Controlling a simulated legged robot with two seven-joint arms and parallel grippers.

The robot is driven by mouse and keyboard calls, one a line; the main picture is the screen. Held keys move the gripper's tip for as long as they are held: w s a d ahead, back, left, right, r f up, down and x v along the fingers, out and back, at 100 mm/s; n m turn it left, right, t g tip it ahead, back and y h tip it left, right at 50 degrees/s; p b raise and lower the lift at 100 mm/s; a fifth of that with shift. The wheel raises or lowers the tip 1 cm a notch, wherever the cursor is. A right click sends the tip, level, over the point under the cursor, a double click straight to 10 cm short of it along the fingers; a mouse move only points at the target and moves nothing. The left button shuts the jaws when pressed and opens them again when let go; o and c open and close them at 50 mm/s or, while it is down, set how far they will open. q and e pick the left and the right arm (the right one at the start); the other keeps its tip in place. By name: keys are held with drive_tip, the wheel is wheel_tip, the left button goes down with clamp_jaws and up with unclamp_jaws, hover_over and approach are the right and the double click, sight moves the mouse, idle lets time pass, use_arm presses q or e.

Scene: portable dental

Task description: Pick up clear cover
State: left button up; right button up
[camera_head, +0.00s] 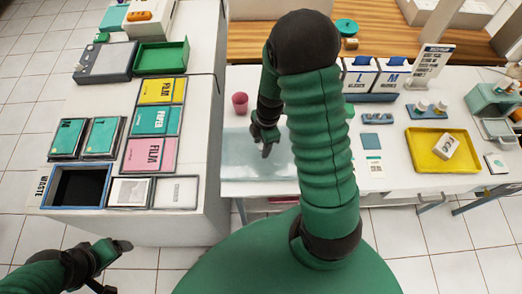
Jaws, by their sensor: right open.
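The clear cover (238,165) looks like a pale, see-through sheet lying flat on the white table. Its right part is hidden behind my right arm. My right gripper (266,149) is open and points down over the upper middle of the cover. I cannot tell whether its fingertips touch the cover. My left gripper (112,268) is at the lower left, over the floor in front of the waste counter and far from the cover. Its fingers are too dark and small to read.
A pink cup (240,103) stands just behind the cover. A yellow tray (443,150) and glove boxes (375,77) are to the right. The left counter (205,125) holds film boxes and a dark waste bin (80,187); a gap separates it from the table.

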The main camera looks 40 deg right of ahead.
drive_tip(key=shift+d, duration=0.15)
drive_tip(key=shift+c, duration=0.2)
drive_tip(key=shift+d, duration=0.1)
drive_tip(key=c, duration=0.5)
clamp_jaws()
